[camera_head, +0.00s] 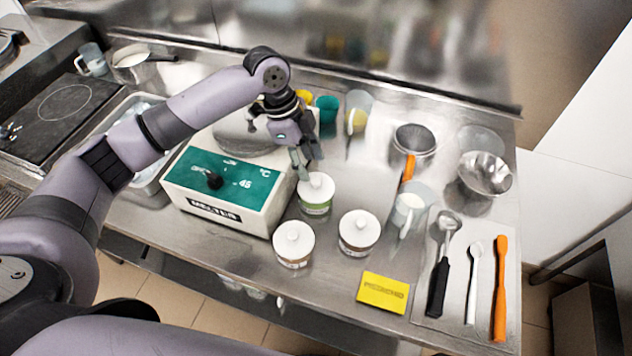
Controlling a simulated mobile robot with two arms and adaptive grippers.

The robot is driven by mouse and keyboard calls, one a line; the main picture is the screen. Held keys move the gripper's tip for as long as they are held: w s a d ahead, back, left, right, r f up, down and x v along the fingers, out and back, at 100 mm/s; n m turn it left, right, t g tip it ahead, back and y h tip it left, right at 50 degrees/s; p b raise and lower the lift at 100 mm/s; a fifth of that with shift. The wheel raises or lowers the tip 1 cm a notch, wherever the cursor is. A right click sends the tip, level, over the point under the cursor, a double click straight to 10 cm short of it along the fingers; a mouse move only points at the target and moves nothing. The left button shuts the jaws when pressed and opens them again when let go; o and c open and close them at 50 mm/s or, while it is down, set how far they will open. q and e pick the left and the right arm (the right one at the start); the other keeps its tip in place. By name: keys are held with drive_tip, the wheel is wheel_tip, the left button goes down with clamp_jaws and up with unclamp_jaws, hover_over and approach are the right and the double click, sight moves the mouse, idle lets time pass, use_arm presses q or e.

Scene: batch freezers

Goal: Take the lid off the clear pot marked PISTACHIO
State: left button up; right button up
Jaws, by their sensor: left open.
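Three clear pots with white knobbed lids stand on the steel counter. The back one (314,209) has a green band under its white lid (315,190). The front-left pot (293,262) and the right pot (358,249) have brownish contents or labels. The lettering on the pots is too small to read, so I cannot confirm which is marked PISTACHIO. All three lids are on. My left gripper (307,167) is open, pointing down, with its fingertips close to the back pot's lid knob. Contact cannot be told. My right gripper is not in view.
A green-topped melter box (225,186) stands just left of the pots. A yellow card (383,293) lies in front. A clear jug (407,212), steel bowl (486,175) and steel beaker (413,143) are to the right. Several utensils lie on a tray (458,318) at front right.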

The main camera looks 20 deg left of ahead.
sight(316, 180)
use_arm(q)
drive_tip(key=shift+s+d+f, duration=0.1)
drive_tip(key=shift+d+f, duration=0.05)
drive_tip(key=shift+f, duration=0.1)
drive_tip(key=p+x, duration=0.2)
drive_tip(key=x, duration=0.1)
drive_tip(key=shift+d+f, duration=0.1)
drive_tip(key=shift+f, duration=0.25)
drive_tip(key=shift+d+f, duration=0.15)
drive_tip(key=shift+f, duration=0.35)
drive_tip(key=c, duration=0.9)
drive_tip(key=shift+o, duration=0.2)
drive_tip(key=shift+r, duration=0.1)
